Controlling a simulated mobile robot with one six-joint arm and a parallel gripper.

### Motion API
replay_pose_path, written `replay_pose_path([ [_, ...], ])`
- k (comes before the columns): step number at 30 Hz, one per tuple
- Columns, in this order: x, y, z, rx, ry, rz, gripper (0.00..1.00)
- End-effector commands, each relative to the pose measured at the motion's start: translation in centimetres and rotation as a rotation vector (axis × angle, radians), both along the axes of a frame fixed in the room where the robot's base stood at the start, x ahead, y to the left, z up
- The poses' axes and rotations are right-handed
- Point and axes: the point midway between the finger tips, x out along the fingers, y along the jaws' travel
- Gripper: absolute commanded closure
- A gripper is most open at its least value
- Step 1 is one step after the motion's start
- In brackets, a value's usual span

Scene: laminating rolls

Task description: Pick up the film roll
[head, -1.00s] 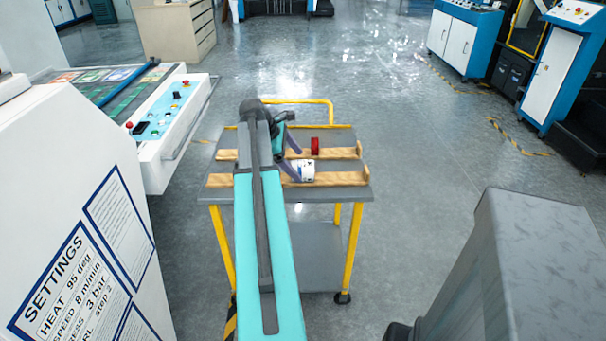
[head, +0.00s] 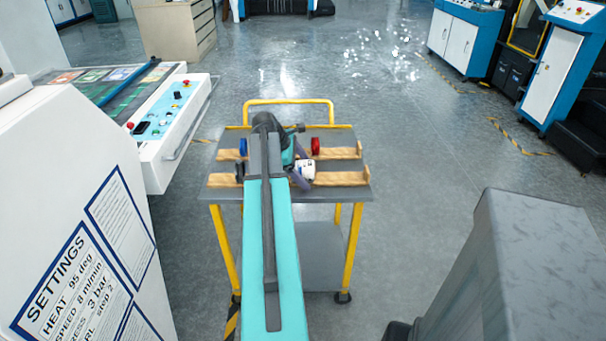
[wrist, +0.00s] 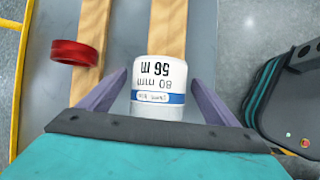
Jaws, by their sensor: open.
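A white film roll (head: 306,169) with a blue band lies on the near wooden rail of the cart. In the wrist view the film roll (wrist: 158,90) shows a label reading "80 mm 56 m" upside down. My gripper (wrist: 160,80) is open, with one purple finger on either side of the roll. A gap shows between the roll and each finger. The roll's lower end is cut off by the edge of my gripper's body. In the head view my arm hides part of the cart and most of my gripper.
A red roll (head: 315,146) sits on the far wooden rail, also at left in the wrist view (wrist: 78,53). A blue roll (head: 243,147) and a dark roll (head: 239,171) stand on the rails left of my arm. The cart (head: 220,190) has a yellow handle.

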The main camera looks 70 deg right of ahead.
Motion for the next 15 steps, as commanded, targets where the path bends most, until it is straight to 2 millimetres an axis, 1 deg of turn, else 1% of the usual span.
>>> replay_pose_path([
  [13,-0.04,-0.02,0.02,0.0,0.0,-0.001,0.17],
  [14,-0.04,-0.02,0.02,0.0,0.0,-0.001,0.2],
  [15,-0.05,-0.02,0.02,0.0,0.0,-0.001,0.27],
])
